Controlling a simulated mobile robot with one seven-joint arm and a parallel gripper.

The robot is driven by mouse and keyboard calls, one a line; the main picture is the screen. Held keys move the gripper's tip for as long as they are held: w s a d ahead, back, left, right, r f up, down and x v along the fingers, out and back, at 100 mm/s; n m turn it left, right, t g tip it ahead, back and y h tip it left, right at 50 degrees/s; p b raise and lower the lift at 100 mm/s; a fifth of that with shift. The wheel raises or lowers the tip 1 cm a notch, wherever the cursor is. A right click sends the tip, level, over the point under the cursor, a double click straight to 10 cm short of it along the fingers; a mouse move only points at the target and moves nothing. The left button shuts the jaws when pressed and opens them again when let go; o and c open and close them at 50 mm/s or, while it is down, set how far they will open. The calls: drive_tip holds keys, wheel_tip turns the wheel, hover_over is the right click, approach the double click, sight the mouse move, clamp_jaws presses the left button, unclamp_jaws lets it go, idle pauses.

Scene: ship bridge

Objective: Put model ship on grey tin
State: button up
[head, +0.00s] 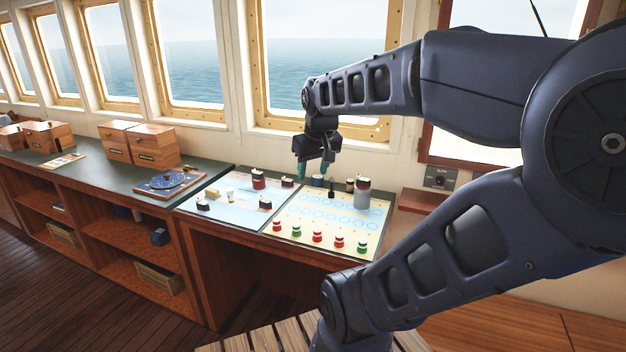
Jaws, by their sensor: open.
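The grey tin (362,200) stands upright at the back right of the pale chart board. A small dark and white piece, which looks like a model ship (363,184), sits on top of it. Other small dark and white ship-like pieces lie on the light blue chart, one at its left (203,205), one near its right edge (265,205) and one at the back (287,182). My gripper (314,170) points down with its teal fingertips apart, left of the grey tin and above the back of the charts. Nothing clearly shows between the fingers.
A small blue-grey tin (318,181) stands just under my gripper. A dark red tin (258,181) stands to the left. Red and green pieces (317,237) line the board's front.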

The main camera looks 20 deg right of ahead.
drive_tip(key=shift+s+a+f+m, duration=0.15)
drive_tip(key=shift+s+a+f, duration=0.1)
drive_tip(key=shift+s, duration=0.3)
drive_tip(key=shift+s+a+f+m, duration=0.2)
drive_tip(key=shift+s+a, duration=0.05)
drive_tip(key=shift+s, duration=0.3)
drive_tip(key=shift+s+a+f+m, duration=0.15)
drive_tip(key=shift+s+a+f, duration=0.1)
drive_tip(key=shift+s, duration=0.3)
